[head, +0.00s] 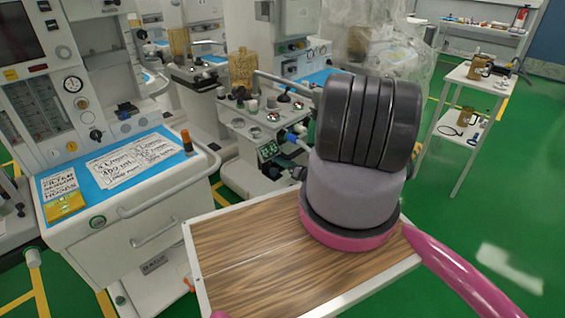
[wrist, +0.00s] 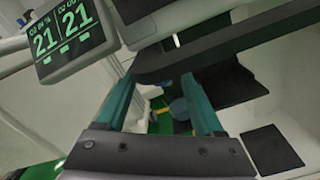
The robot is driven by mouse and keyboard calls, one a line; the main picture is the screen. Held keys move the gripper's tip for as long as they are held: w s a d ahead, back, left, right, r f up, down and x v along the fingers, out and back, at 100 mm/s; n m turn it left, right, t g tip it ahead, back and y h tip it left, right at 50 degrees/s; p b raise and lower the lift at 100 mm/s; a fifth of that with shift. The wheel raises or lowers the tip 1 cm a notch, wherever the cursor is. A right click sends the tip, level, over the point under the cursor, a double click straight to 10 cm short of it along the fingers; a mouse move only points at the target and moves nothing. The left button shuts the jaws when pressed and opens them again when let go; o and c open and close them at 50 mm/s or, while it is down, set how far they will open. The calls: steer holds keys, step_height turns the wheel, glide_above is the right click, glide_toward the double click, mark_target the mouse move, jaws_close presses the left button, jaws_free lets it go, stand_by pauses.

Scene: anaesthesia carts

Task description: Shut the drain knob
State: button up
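My gripper (wrist: 160,112) shows in the wrist view as two teal fingers, spread wide apart with no object held between them. A small blue rounded thing (wrist: 180,108) shows in the gap beyond the fingers, partly behind the right one. I cannot tell whether it is the drain knob. In the head view my arm covers my gripper and part of the middle anaesthesia cart (head: 236,120). A blue fitting (head: 291,137) shows on that cart, just left of my arm. No drain knob can be made out for sure.
A green-digit monitor (wrist: 66,38) is close at the upper left of the wrist view; it also shows in the head view (head: 268,150). A cart with a blue top (head: 100,172) stands at left. A white side table (head: 478,78) stands at right, with green floor around it.

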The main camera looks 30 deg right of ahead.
steer(key=v, duration=1)
steer(key=shift+s, duration=0.35)
steer(key=shift+d, duration=0.15)
steer(key=w+a+n, duration=0.3)
steer(key=w+n, duration=0.4)
steer(key=w, duration=0.3)
steer(key=shift+a+r+n+y, duration=0.2)
steer(key=shift+a+n+y, duration=0.1)
steer(key=shift+w, duration=0.1)
jaws_close()
